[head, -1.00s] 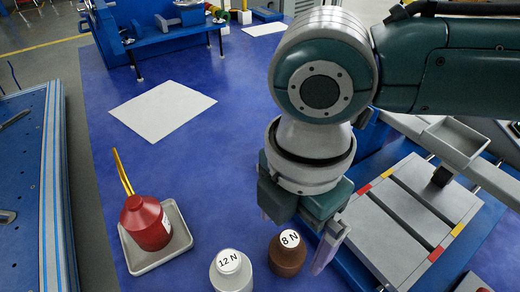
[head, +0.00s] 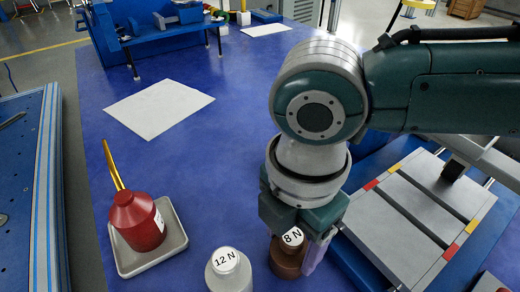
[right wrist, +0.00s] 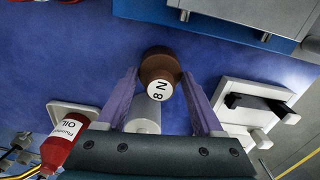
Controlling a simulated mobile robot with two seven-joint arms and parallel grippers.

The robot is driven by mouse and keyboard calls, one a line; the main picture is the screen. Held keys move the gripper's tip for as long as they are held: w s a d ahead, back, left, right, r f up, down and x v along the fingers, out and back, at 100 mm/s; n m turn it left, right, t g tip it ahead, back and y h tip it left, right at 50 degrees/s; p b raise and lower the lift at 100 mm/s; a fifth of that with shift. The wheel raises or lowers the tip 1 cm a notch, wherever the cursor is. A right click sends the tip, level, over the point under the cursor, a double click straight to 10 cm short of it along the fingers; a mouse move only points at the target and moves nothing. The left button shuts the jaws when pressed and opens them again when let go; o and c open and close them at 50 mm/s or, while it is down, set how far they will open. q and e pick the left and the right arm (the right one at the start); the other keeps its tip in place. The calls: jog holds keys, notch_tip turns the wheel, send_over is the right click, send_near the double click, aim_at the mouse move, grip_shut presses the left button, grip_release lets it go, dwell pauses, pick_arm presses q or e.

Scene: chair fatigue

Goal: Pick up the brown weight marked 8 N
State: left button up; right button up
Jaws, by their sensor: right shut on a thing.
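The brown weight marked 8 N (head: 287,262) stands on the blue table at the bottom of the head view, right of the grey weight marked 12 N (head: 229,272). My right gripper (right wrist: 160,76) is around the brown weight, one purple finger on each side, and is shut on it. In the right wrist view the brown weight (right wrist: 158,64) shows its white 8 N label between the fingertips. In the head view the gripper hides part of it from above. I see no clear gap under the weight. My left gripper is not in view.
A red oil can (head: 138,222) sits in a grey tray (head: 131,266) at the left. A white sheet (head: 158,108) lies farther back. A slatted grey platform with red and yellow marks (head: 405,235) stands right of the gripper. The table's middle is clear.

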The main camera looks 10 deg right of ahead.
grip_shut()
jog(key=shift+r, duration=0.15)
dwell(0.4)
